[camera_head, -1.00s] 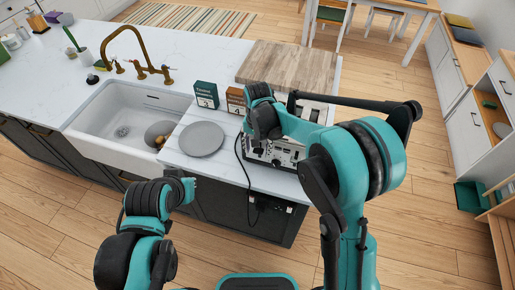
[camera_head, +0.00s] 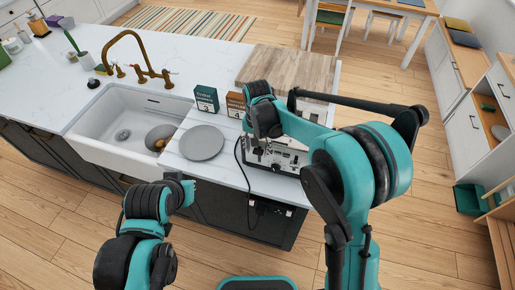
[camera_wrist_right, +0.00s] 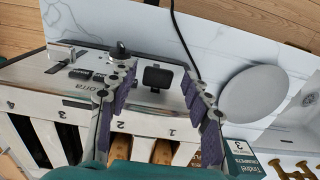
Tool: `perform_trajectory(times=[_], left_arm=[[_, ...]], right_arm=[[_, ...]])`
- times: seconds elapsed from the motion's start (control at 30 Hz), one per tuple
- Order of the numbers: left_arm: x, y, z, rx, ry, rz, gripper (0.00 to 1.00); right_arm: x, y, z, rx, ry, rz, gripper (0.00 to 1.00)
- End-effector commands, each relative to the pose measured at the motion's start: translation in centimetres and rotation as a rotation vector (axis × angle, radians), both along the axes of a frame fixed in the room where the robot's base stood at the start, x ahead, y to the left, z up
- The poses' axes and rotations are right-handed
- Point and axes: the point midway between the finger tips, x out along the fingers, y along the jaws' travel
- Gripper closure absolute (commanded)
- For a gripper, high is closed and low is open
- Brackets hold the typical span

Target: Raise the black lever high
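The toaster (camera_head: 284,158) stands on the counter beneath my right arm, partly hidden by it. In the right wrist view its metal front (camera_wrist_right: 85,72) and numbered slots show, with brown pieces (camera_wrist_right: 140,150) in some slots. A black square lever (camera_wrist_right: 157,77) on its front lies between the fingers of my right gripper (camera_wrist_right: 158,74). The fingers have purple pads and are spread, with gaps on both sides of the lever. A second, pale lever (camera_wrist_right: 61,53) and a black knob (camera_wrist_right: 121,50) are on the same front. My left arm is at lower left in the head view; its finger opening is unclear.
A grey plate (camera_head: 201,143) lies left of the toaster, beside the sink (camera_head: 127,125). Two small boxes, green (camera_head: 206,99) and brown (camera_head: 235,104), stand behind. A wooden board (camera_head: 285,67) lies farther back. A black cord (camera_wrist_right: 180,30) runs close to the right gripper's fingers.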

Motion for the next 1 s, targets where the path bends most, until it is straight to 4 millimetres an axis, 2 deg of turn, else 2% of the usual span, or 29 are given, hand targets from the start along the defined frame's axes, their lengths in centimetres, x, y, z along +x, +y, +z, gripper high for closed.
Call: perform_trajectory(times=[0.27, 0.37, 0.47, 0.8, 1.0], left_arm=[[0.0, 0.0, 0.0, 0.000, 0.000, 0.000, 1.00], [0.0, 0.0, 0.0, 0.000, 0.000, 0.000, 1.00], [0.0, 0.0, 0.0, 0.000, 0.000, 0.000, 1.00], [0.0, 0.0, 0.0, 0.000, 0.000, 0.000, 1.00], [0.0, 0.0, 0.0, 0.000, 0.000, 0.000, 1.00]], right_arm=[[0.0, 0.0, 0.0, -0.001, 0.000, 0.000, 0.47], [0.0, 0.0, 0.6, -0.001, 0.000, 0.000, 0.47], [0.0, 0.0, 2.0, -0.001, 0.000, 0.000, 0.47], [0.0, 0.0, 9.2, -0.001, 0.000, 0.000, 0.47], [0.0, 0.0, 11.6, -0.001, 0.000, 0.000, 0.47]])
